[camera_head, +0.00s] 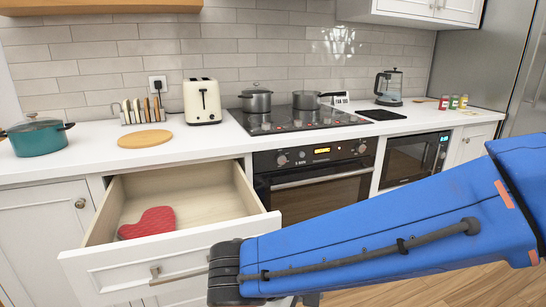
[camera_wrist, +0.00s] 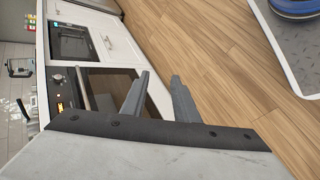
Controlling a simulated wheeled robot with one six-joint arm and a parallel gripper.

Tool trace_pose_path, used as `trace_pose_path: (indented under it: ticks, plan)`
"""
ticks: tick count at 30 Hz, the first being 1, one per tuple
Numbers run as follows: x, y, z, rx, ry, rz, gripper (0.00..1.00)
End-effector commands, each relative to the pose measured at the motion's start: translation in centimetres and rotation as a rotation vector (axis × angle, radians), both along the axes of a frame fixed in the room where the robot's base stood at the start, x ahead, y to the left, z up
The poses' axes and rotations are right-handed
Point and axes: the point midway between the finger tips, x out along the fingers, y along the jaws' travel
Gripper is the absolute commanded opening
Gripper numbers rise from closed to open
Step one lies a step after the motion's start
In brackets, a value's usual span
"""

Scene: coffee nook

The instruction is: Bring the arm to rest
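My blue arm reaches across the lower right of the head view, with its dark joint end in front of the open drawer's right corner. My gripper's fingers cannot be made out in the head view. In the wrist view my gripper (camera_wrist: 160,76) shows two grey fingers standing apart, with nothing between them. The wrist view is turned on its side; the fingers appear in front of the oven and the wooden floor.
An open drawer (camera_head: 170,248) holds a red heart-shaped pad (camera_head: 148,222). The oven (camera_head: 315,178) and microwave (camera_head: 413,158) are shut. The white counter (camera_head: 200,140) carries a teal pot (camera_head: 38,138), toaster (camera_head: 202,101) and cooktop (camera_head: 300,120). Wooden floor (camera_wrist: 215,60) is clear.

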Motion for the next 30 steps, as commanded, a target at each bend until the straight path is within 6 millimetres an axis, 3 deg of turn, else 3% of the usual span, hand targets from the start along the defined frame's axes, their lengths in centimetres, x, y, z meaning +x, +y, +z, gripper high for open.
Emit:
trace_pose_path:
  ticks: [3,12,21,30]
  plan:
    - [0.1,-3.0,-0.2,0.066,0.046,-0.074,0.27]
    - [-1.0,-8.9,-0.9,0.246,0.133,-0.227,0.27]
    - [-2.7,-13.1,-1.3,0.448,0.158,-0.358,0.27]
    - [-4.4,-15.9,-1.3,0.654,0.117,-0.462,0.27]
